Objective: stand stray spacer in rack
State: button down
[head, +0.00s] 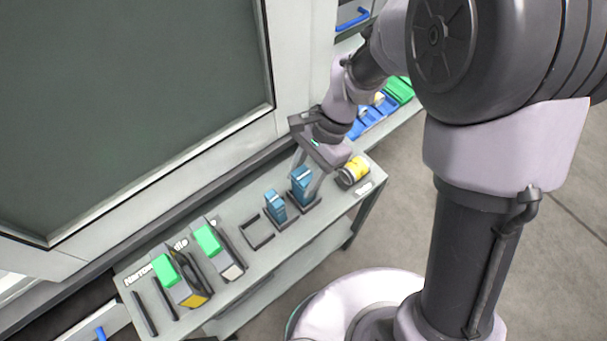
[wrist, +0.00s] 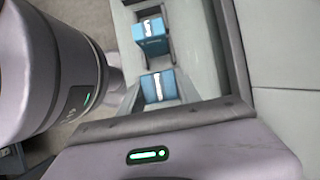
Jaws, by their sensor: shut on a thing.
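A blue block (head: 301,184), which looks like the spacer, is between the fingers of my gripper (head: 307,181), shut on it. It stands upright at a dark holder (head: 305,206) on the bench; I cannot tell whether it is seated or just above. In the wrist view the held block (wrist: 159,86) shows its top with a white mark between the fingers. A second blue block (head: 275,205) stands in the neighbouring dark holder to the left; it also shows in the wrist view (wrist: 152,32). An empty dark frame (head: 256,233) lies left of that.
Two green-topped pieces (head: 207,240) (head: 165,270) stand in holders further left on the bench (head: 305,241). A yellow and white cylinder (head: 353,171) is at the right end. Blue and green bins (head: 370,121) are behind. A large machine panel (head: 130,100) rises along the back.

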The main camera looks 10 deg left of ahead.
jog(key=shift+f+b, duration=0.4)
jog(key=shift+f, duration=0.15)
dwell(0.4)
jog(key=c, duration=0.8)
grip_release()
jog(key=shift+o, duration=0.2)
jog(key=p+v, duration=0.8)
jog(key=v, duration=0.9)
jog(key=shift+r, duration=0.2)
jog(key=shift+r, duration=0.1)
notch_tip(320, 180, up, 7)
jog(key=p, duration=0.7)
